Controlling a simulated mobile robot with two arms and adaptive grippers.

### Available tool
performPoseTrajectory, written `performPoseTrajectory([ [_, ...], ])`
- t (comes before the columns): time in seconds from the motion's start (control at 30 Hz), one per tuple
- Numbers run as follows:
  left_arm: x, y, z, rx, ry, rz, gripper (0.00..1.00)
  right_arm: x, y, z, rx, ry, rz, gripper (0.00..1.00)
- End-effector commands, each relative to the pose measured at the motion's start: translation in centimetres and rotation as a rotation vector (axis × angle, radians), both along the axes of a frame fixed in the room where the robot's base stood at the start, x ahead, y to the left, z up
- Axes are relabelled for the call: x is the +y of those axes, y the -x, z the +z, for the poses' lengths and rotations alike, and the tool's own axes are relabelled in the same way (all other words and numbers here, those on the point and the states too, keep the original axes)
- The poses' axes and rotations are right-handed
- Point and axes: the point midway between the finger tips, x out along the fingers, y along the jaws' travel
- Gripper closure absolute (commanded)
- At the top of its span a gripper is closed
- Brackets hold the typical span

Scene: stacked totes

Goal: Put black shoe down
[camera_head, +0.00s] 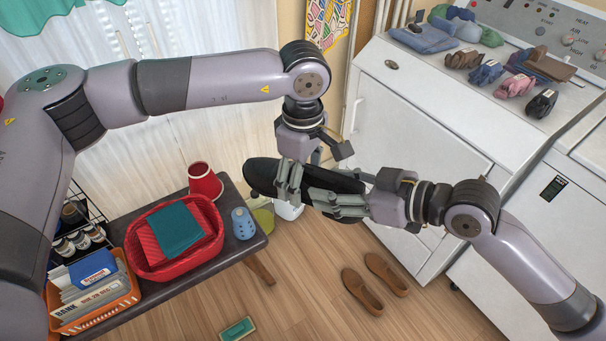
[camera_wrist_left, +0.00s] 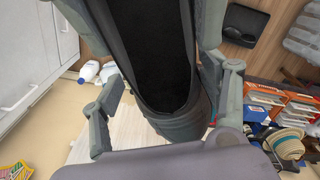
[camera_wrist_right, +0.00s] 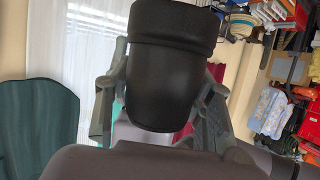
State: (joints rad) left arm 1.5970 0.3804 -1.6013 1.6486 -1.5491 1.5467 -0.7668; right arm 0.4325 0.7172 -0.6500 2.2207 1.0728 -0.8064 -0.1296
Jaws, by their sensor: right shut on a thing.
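A black shoe (camera_head: 262,176) is held in the air, beyond the right end of the dark bench. My right gripper (camera_head: 335,203) is shut on it, coming from the right. In the right wrist view, the rounded end of the shoe (camera_wrist_right: 160,95) lies between the fingers. My left gripper (camera_head: 308,168) is above the shoe with its fingers on either side. In the left wrist view, the shoe's dark opening (camera_wrist_left: 155,50) lies between those fingers. Whether they press on it is unclear. The shoe is partly hidden by both grippers.
The bench (camera_head: 210,265) holds a red basket (camera_head: 135,262) with folded cloths, a red cup (camera_head: 204,182), a blue clog (camera_head: 243,223) and an orange crate (camera_head: 100,322). Brown shoes (camera_head: 372,283) stand on the floor. A green-topped brush (camera_head: 237,328) lies nearby. White appliances (camera_head: 420,110) stand right.

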Motion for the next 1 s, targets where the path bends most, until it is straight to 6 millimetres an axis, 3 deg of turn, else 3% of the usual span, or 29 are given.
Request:
performPoseTrajectory([
  [0.6,0.01,-0.31,0.01,-0.009,0.002,0.005,0.77,0.39,0.38,0.39,0.000,-0.014,0.010,0.89],
  [0.63,0.00,-0.34,0.06,-0.009,0.004,0.006,0.77,0.40,0.39,0.41,0.000,-0.014,0.010,0.50],
  [0.77,-0.01,-0.31,0.04,-0.008,0.003,0.006,0.86,0.39,0.37,0.40,0.000,-0.013,0.010,0.42],
  [1.0,-0.01,-0.17,0.04,-0.005,0.001,0.003,0.86,0.22,0.22,0.23,0.000,-0.007,0.006,0.28],
])
